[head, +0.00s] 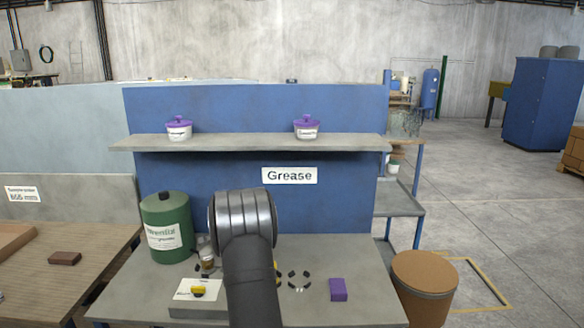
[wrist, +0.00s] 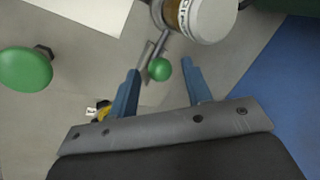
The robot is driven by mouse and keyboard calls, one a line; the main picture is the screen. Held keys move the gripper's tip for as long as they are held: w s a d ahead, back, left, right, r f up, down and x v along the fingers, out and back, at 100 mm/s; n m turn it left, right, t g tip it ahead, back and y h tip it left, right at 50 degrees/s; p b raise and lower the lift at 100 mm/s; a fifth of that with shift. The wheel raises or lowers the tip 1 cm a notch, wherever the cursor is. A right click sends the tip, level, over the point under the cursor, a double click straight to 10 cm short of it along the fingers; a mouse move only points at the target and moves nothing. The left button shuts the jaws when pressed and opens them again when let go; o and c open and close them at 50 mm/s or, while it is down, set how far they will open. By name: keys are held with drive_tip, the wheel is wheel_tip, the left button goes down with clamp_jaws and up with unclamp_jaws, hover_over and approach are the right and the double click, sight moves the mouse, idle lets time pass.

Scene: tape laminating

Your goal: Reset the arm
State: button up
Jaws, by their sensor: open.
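My gripper (wrist: 161,66) shows in the wrist view with its two blue fingers apart. A green ball knob (wrist: 159,68) on a metal rod appears between the fingertips in the picture; I cannot tell how far below them it is. No object is clearly held. A brown jar with a white lid (wrist: 208,17) lies beyond the fingers. In the head view my dark arm stands over the middle of the grey workbench (head: 330,245) and hides the gripper.
A green drum (head: 167,228) stands at the bench's left. A small brown jar (head: 208,261), a white panel with a yellow part (head: 197,290) and a purple block (head: 338,289) are on the bench. Two purple-lidded tubs (head: 179,129) (head: 307,128) sit on the shelf above.

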drive_tip(key=shift+d, duration=0.3)
